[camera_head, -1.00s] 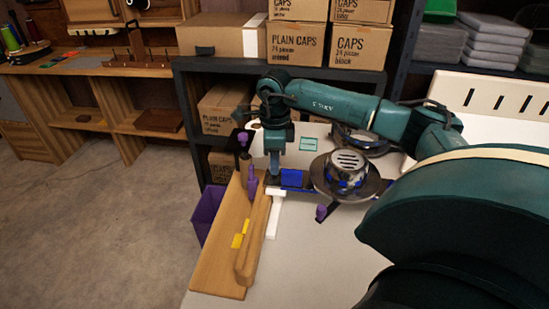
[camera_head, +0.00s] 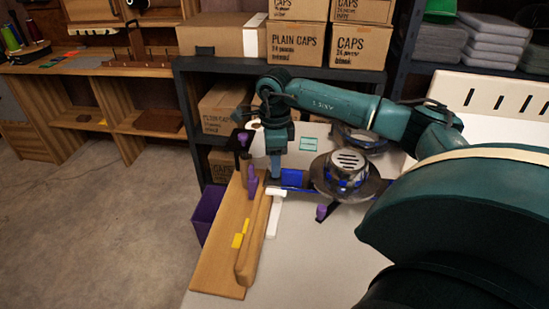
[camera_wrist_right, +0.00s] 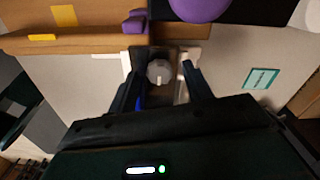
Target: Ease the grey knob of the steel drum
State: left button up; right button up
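In the wrist view, a grey round knob (camera_wrist_right: 160,73) with a pale line on its face sits between the two fingers of my right gripper (camera_wrist_right: 160,80). The fingers are apart, one on each side of the knob; I cannot tell whether either touches it. In the head view, my right gripper (camera_head: 275,178) points down beside a blue part (camera_head: 293,179), at the far end of a wooden rail; the knob is hidden there. A round vented metal body (camera_head: 348,168) stands to the right; I cannot tell whether it is the steel drum. My left gripper is out of view.
A wooden rail (camera_head: 225,245) with yellow marks and purple pegs (camera_head: 252,183) runs along the table's left edge. Another purple knob (camera_head: 321,212) stands on the table. Cardboard boxes (camera_head: 295,44) fill the shelf behind. The front tabletop is clear.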

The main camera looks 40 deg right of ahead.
pick_arm(q)
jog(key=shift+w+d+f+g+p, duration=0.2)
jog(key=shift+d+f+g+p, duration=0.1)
jog(key=shift+p, duration=0.3)
pick_arm(e)
notch_tip(320, 180, up, 13)
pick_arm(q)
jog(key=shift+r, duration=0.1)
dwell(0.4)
